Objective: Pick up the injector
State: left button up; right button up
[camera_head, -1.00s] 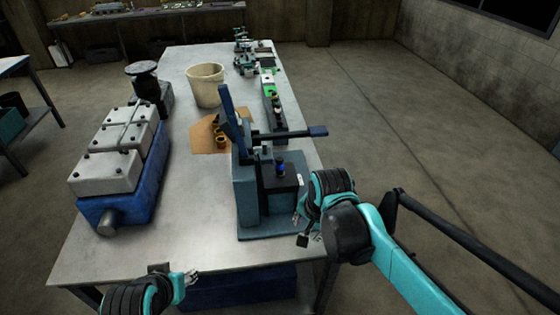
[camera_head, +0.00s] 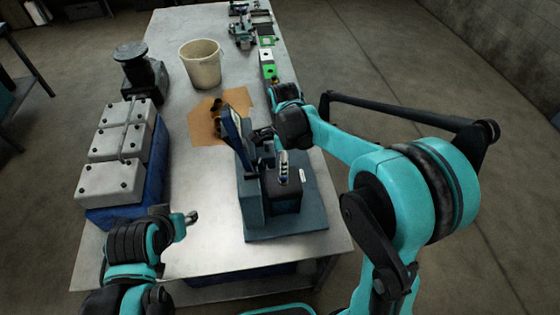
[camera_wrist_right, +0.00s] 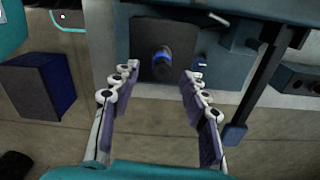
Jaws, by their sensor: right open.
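The injector, a small dark upright piece with a blue band (camera_head: 283,168), stands on the dark block of the blue-grey bench fixture (camera_head: 252,205). In the right wrist view the injector (camera_wrist_right: 162,60) shows end-on, just beyond the fingertips and roughly centred between them. My right gripper (camera_wrist_right: 161,75) is open with nothing between its pads. In the head view my right wrist hangs over the fixture and partly hides the gripper near the injector. My left gripper (camera_head: 190,217) is over the table's near left part, away from the fixture; its finger gap is not clear.
The fixture's upright lever (camera_head: 233,130) stands close to my right wrist. A blue crate with grey covers (camera_head: 112,182), a black part (camera_head: 140,70), a beige bucket (camera_head: 201,65) and brown paper (camera_head: 202,125) lie left. The table's front strip is clear.

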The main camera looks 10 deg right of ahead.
aim_at(283, 183)
jog(key=shift+w, duration=0.2)
notch_tip(283, 183, down, 7)
jog(key=shift+s+d+f+b, duration=0.1)
jog(key=shift+d+f+b, duration=0.1)
jog(key=shift+b, duration=0.1)
grip_shut()
